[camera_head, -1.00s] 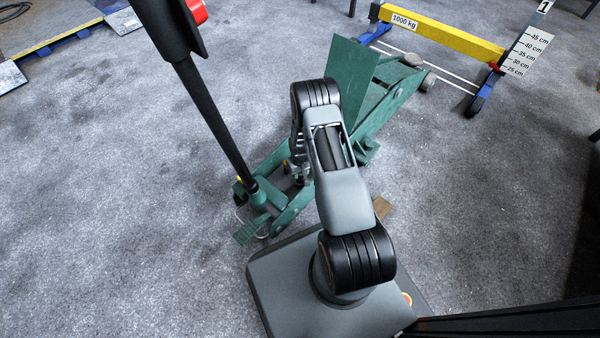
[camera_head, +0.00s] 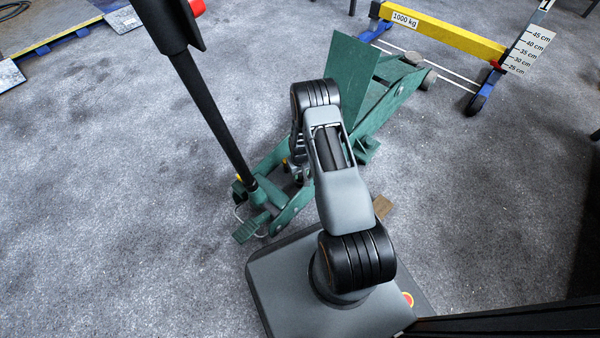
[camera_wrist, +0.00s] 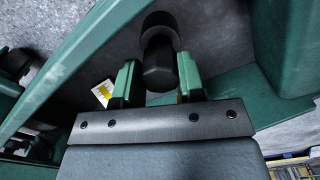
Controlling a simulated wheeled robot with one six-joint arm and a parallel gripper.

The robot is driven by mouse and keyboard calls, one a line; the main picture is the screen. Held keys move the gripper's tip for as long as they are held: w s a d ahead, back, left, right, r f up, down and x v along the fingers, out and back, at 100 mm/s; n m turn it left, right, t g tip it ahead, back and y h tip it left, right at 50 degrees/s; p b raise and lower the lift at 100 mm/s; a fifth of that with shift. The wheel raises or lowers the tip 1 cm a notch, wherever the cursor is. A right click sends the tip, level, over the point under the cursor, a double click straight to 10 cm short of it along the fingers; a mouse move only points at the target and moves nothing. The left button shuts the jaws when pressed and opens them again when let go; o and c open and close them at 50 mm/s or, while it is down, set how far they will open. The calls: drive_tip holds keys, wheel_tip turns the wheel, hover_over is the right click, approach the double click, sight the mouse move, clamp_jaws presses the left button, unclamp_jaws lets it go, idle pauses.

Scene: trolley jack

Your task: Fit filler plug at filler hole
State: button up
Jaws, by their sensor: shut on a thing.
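In the wrist view my gripper (camera_wrist: 158,76) has two green fingers shut on a black, round-bodied filler plug (camera_wrist: 157,62). A dark round shape is at the plug's far end; I cannot tell whether it is part of the plug or the filler hole, or whether the plug sits in a hole. The green trolley jack (camera_head: 385,100) stands on the floor in the head view, and its green walls (camera_wrist: 60,62) surround my gripper in the wrist view. My arm hides the gripper and most of the jack's middle in the head view.
The jack's black handle (camera_head: 212,115) rises at the left. A green plate (camera_head: 348,72) stands up from the jack. A yellow beam (camera_head: 440,33) on blue legs and a height scale (camera_head: 527,50) stand at the back right.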

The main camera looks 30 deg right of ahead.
drive_tip(key=shift+f+b, duration=0.75)
drive_tip(key=shift+f, duration=0.35)
drive_tip(key=o, duration=1)
wheel_tip(320, 180, up, 14)
drive_tip(key=p, duration=0.6)
drive_tip(key=shift+f, duration=0.1)
